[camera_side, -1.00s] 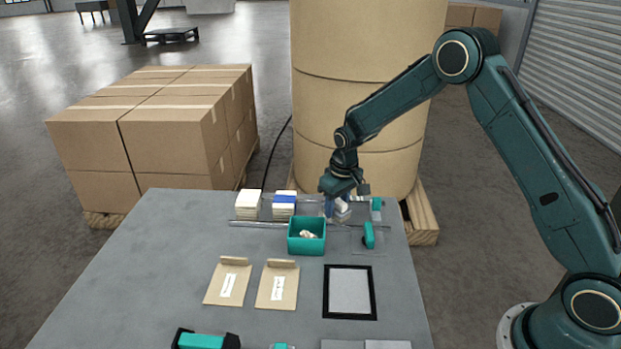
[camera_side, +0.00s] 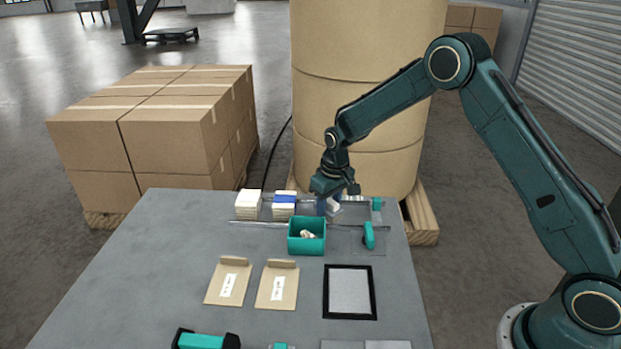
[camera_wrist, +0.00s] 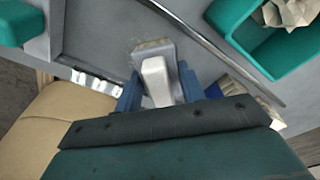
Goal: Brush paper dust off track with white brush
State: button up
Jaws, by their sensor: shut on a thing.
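My gripper (camera_side: 329,205) is low over the far part of the table in the side view. In the wrist view its blue fingers (camera_wrist: 158,95) are shut on the white brush (camera_wrist: 155,77). The brush's light handle sits between the fingers and its wider head points away from the gripper. The metal track (camera_side: 258,224) runs across the table behind the teal bin, and it shows as a thin rail in the wrist view (camera_wrist: 195,35). The brush head is close to the track; I cannot tell whether it touches the surface. I cannot make out paper dust.
A teal bin (camera_side: 306,251) with crumpled paper stands just in front of the track. Paper stacks (camera_side: 249,205) stand left of my gripper, and a teal-handled piece (camera_side: 369,236) stands to the right. Two envelopes (camera_side: 277,285) and a black-framed pad (camera_side: 349,314) lie nearer.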

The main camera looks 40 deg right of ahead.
aim_at(344, 216)
jog(key=shift+s+d, duration=1.5)
jog(key=shift+s, duration=0.2)
jog(key=shift+a, duration=0.3)
jog(key=shift+w+a, duration=2.55)
jog(key=shift+w, duration=0.05)
jog(key=shift+s+d, duration=2.6)
jog(key=shift+d, duration=0.05)
jog(key=shift+s+r, duration=0.1)
jog(key=shift+r, duration=0.05)
notch_tip(344, 216, up, 8)
